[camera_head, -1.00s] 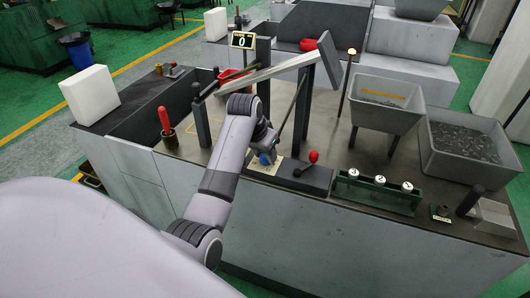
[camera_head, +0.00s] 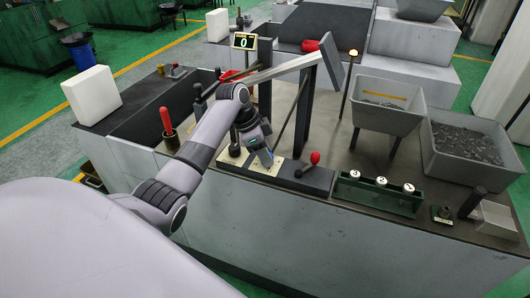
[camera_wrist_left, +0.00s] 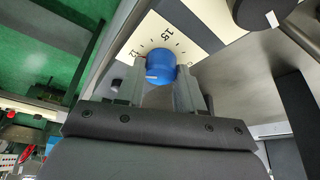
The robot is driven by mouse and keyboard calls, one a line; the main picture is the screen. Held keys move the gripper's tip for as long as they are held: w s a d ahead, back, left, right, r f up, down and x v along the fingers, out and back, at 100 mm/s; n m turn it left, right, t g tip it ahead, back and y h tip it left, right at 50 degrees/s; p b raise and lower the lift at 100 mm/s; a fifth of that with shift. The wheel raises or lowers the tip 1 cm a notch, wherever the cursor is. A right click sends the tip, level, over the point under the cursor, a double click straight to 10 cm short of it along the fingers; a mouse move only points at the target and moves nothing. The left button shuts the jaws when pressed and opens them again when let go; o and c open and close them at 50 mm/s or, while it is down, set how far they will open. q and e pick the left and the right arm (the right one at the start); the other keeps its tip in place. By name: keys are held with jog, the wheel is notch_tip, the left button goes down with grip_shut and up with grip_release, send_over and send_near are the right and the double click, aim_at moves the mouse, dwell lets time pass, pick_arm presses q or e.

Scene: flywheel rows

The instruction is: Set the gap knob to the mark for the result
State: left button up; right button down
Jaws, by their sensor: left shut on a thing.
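In the left wrist view the blue gap knob (camera_wrist_left: 160,66) sits between the two fingers of my left gripper (camera_wrist_left: 160,88), which is shut on it. A short white line shows on the knob's near left side. The pale dial plate (camera_wrist_left: 195,45) around it bears tick marks; "15" is readable beyond the knob, and other numbers are partly covered by the fingers. In the head view my left gripper (camera_head: 266,156) reaches down to the pale plate on the console's front edge, mostly hiding the knob. My right gripper is in neither view.
A dark knob (camera_wrist_left: 262,12) stands beside the dial. A red-tipped lever (camera_head: 315,158) is right of my gripper, and a red handle (camera_head: 166,119) left. A display (camera_head: 243,41) reads 0. A green rack (camera_head: 375,195) holds numbered white pieces; grey bins (camera_head: 388,105) stand behind.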

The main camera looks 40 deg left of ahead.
pick_arm(q)
jog(key=shift+m, duration=0.6)
jog(key=o, duration=1)
jog(key=shift+a+r, duration=0.1)
jog(key=shift+r, duration=0.05)
jog(key=v, duration=0.7)
jog(key=shift+w+b, duration=0.1)
jog(key=shift+b, duration=0.2)
